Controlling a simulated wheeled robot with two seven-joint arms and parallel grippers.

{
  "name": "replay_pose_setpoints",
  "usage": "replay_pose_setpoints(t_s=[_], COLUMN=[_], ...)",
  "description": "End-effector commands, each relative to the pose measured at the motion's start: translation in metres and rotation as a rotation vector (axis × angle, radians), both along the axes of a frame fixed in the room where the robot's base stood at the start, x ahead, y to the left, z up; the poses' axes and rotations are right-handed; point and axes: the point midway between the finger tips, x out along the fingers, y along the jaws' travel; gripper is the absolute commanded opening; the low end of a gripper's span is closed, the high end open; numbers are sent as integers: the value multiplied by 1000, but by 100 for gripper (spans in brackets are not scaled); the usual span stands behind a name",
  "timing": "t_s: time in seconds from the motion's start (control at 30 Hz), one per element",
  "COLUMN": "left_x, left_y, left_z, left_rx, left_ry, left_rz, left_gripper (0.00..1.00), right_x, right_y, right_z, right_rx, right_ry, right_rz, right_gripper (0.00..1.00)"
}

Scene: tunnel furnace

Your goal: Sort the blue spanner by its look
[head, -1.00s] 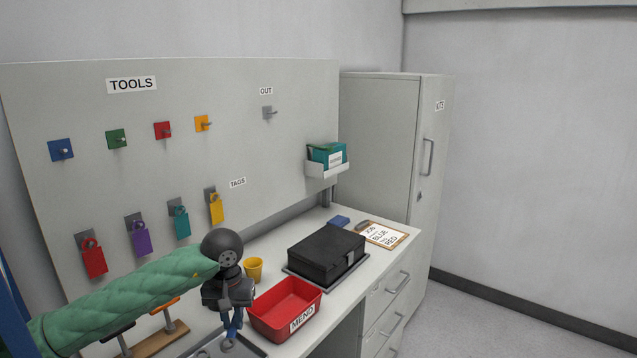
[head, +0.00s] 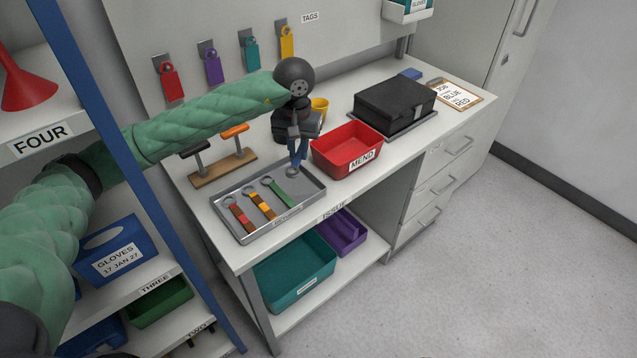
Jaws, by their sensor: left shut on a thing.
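My left gripper (head: 298,137) is shut on the blue spanner (head: 297,157), which hangs down with its grey ring end lowest. It is over the right end of the grey tray (head: 233,236), just left of the red MEND bin (head: 341,165). Whether the spanner touches the tray is unclear. The tray holds a red spanner (head: 240,216), an orange spanner with brown patches (head: 261,204) and a green spanner (head: 281,193). The gripper hides part of the blue spanner, so its full look cannot be told. My right gripper is not in view.
Behind the tray is a wooden stand (head: 222,169) with two handled tools. A yellow cup (head: 320,108), black case (head: 396,103) and clipboard (head: 455,94) are further right. A teal bin (head: 296,278) and purple bin (head: 342,233) sit below. A blue-framed shelf (head: 120,128) is at left.

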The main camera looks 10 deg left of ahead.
Motion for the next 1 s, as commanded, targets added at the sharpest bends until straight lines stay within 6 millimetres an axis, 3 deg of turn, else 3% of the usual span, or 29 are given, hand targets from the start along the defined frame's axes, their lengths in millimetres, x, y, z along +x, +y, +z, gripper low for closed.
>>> replay_pose_setpoints(t_s=[0.13,0.2,0.47,1.0], left_x=[13,13,15,12], left_y=[-8,-9,-9,-7], left_z=[38,46,62,82], left_rx=[-1,0,0,0], left_ry=[-3,-1,-1,1], left_rz=[1,69,343,1122], left_gripper=[0,0,0,0], right_x=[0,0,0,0], right_y=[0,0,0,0], right_z=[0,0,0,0], right_rx=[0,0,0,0], right_ry=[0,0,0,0], right_rz=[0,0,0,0], right_gripper=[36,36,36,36])
